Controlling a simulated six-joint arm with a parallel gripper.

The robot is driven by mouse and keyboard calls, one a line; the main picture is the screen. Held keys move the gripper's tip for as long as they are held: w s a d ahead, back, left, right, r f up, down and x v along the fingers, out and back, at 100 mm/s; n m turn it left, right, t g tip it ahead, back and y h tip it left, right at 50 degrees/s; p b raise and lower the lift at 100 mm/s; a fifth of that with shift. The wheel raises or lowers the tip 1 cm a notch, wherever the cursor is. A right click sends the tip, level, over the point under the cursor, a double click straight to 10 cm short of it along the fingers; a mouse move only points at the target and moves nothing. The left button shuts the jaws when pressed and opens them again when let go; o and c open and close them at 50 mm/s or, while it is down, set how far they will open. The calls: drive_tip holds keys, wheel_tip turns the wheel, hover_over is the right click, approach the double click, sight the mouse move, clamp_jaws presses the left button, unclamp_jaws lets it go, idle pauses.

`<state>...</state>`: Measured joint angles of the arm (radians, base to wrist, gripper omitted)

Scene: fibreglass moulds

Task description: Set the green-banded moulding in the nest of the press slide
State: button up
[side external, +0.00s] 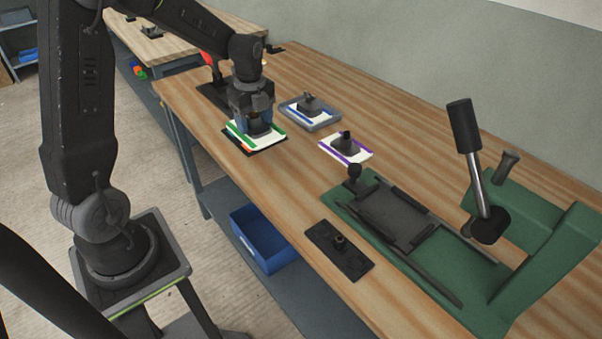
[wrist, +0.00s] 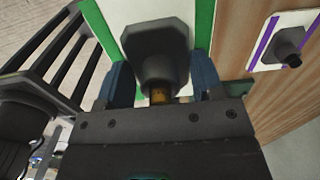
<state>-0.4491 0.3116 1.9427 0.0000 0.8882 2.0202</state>
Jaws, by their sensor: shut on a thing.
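The green-banded moulding (side external: 275,135) is a white plate with green bands along its edges and a dark knob on top. It is at a dark mat on the left part of the bench; whether it rests there or is slightly raised I cannot tell. My gripper (side external: 257,122) points down and is shut on its knob. In the wrist view, the blue fingers of my gripper (wrist: 162,88) flank the dark knob of the moulding (wrist: 203,25). The press slide (side external: 395,215) is a dark grey plate with raised edges on the green press (side external: 545,225); its nest is empty.
A purple-banded moulding (side external: 359,155) and a blue-banded one on a grey tray (side external: 322,123) lie nearby. A black plate with a knob (side external: 352,267) lies before the press. The press lever (side external: 475,165) stands up. A blue bin (side external: 250,235) sits below the bench.

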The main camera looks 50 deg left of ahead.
hover_over(301, 173)
wheel_tip(301, 173, down, 7)
drive_tip(key=shift+r, duration=0.1)
drive_tip(key=shift+f, duration=1.9)
drive_tip(key=shift+f, duration=0.2)
drive_tip(key=o, duration=1.1)
drive_tip(key=shift+r, duration=0.1)
